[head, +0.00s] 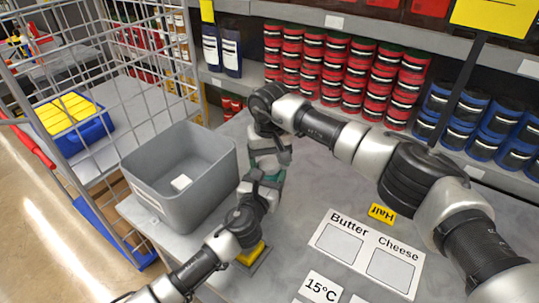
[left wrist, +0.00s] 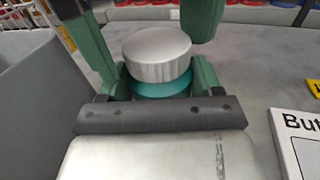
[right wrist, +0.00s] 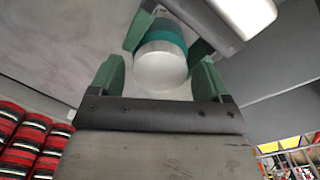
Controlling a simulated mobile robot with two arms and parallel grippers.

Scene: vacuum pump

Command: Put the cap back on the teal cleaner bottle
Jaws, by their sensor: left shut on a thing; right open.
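The teal cleaner bottle (left wrist: 155,90) stands between the fingers of my left gripper (left wrist: 160,80), which is shut on it. In the head view only a bit of teal (head: 277,176) shows between the grippers. The silver ribbed cap (left wrist: 157,55) is on top of the bottle; I cannot tell if it is tight. My right gripper (right wrist: 159,76) is open, with one green finger on each side of the cap (right wrist: 160,68) and small gaps to it. The bottle's lower part is hidden.
A grey bin (head: 150,172) with a small white block stands left of the grippers. A yellow item (head: 252,254) lies below my left arm. A Butter and Cheese board (head: 345,262) and a yellow tag (head: 382,214) lie right. Shelves of jars line the back.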

